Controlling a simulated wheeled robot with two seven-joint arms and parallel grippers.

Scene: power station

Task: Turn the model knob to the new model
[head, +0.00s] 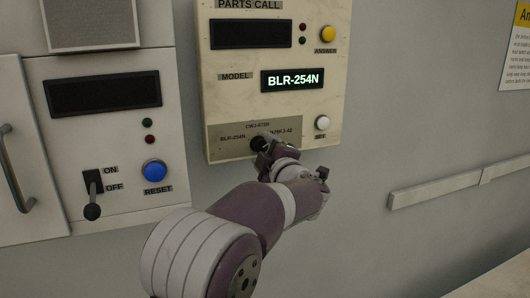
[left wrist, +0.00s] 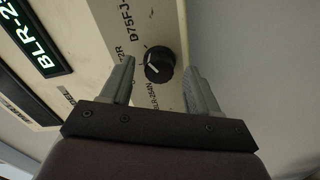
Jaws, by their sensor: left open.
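The model knob (head: 257,143) is a small black dial on the lower plate of the cream parts call panel (head: 222,87). In the left wrist view the knob (left wrist: 160,65) shows a white pointer mark, with printed model names around it. The model display (head: 292,79) reads BLR-254N in lit letters. My left gripper (head: 266,146) is at the knob and partly covers it and the plate's labels. In the wrist view its two fingers (left wrist: 158,66) are open, with the knob in the gap between their tips and space on both sides. My right gripper is in neither view.
The left panel has a blue reset button (head: 154,170) and an on/off lever (head: 92,195). A rail (head: 435,190) runs along the right wall.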

